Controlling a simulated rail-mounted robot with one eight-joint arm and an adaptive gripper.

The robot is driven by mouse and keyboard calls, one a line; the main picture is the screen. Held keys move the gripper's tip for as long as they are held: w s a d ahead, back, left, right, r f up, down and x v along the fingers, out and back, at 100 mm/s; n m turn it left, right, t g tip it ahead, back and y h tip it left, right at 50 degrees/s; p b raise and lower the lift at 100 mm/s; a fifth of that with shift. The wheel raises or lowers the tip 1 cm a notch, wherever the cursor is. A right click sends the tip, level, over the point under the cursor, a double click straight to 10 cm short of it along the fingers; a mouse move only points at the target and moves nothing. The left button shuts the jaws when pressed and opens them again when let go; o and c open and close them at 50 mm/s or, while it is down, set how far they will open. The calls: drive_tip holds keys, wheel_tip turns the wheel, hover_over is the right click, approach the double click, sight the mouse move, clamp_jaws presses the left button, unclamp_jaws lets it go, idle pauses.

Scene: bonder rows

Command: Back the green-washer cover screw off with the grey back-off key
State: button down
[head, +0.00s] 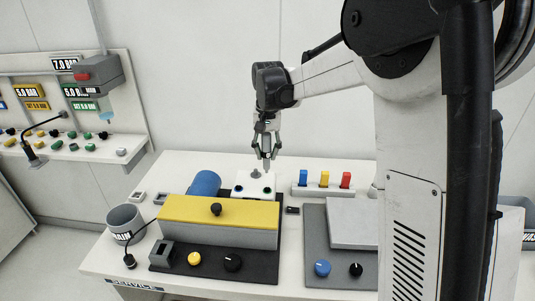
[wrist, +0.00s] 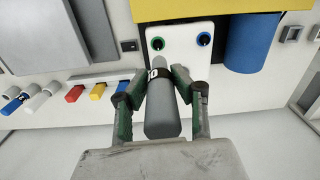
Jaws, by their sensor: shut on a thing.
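My gripper (head: 266,152) is shut on a grey cylindrical key (wrist: 163,115), held between its fingers in the wrist view (wrist: 160,95). The key has a black band and a small white label near its far end. A white block (head: 253,181) stands below my gripper in the head view. The block carries a green-ringed screw (wrist: 157,43) and a blue-ringed screw (wrist: 203,39). In the wrist view the key's far end shows just below the green ring, apart from it in the picture. Its height above the block is hard to tell.
A yellow-topped grey box (head: 220,208) and a blue cylinder (head: 205,183) stand by the block. A rack (head: 319,191) with blue, yellow and red handles stands to the right. A grey bin (head: 124,220) is at the left edge. My arm hides part of the bench's right side.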

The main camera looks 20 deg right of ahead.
sight(267, 169)
drive_tip(key=shift+d, duration=0.15)
drive_tip(key=shift+f+b, duration=2.5)
drive_tip(key=shift+f, duration=0.8)
drive_tip(key=shift+f+b, duration=0.3)
drive_tip(key=shift+b, duration=0.35)
idle(1.0)
drive_tip(key=shift+r, duration=0.15)
idle(1.2)
drive_tip(key=shift+r+p, duration=1.35)
drive_tip(key=shift+r, duration=1.55)
drive_tip(key=shift+s, duration=0.1)
